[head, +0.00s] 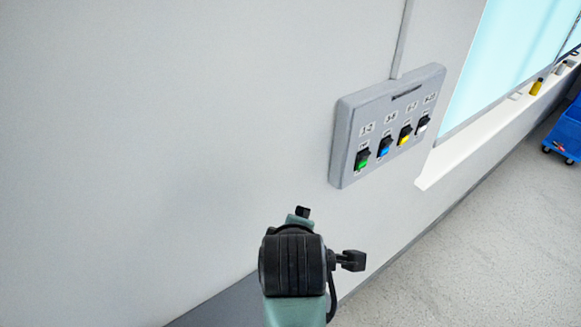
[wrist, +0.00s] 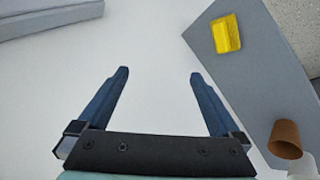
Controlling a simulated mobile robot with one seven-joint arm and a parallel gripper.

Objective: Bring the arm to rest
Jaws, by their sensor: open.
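My gripper (wrist: 158,73) is open in the wrist view, its two dark blue fingers apart with nothing between them. Plain white surface shows behind the fingers. In the head view my arm stands at the bottom middle, with a dark joint on a green link, below and left of a grey switch panel (head: 375,108). The panel is on the wall and carries a green switch (head: 362,160), a blue switch (head: 384,147), a yellow switch (head: 405,136) and a white switch (head: 423,124). I cannot make out my fingers in the head view.
The wrist view shows a yellow block (wrist: 227,34) and a brown cup (wrist: 285,138) on a grey surface (wrist: 246,85) at right. In the head view a window sill (head: 470,145) juts out right of the panel. A blue cart (head: 568,130) stands far right. Wall at left is bare.

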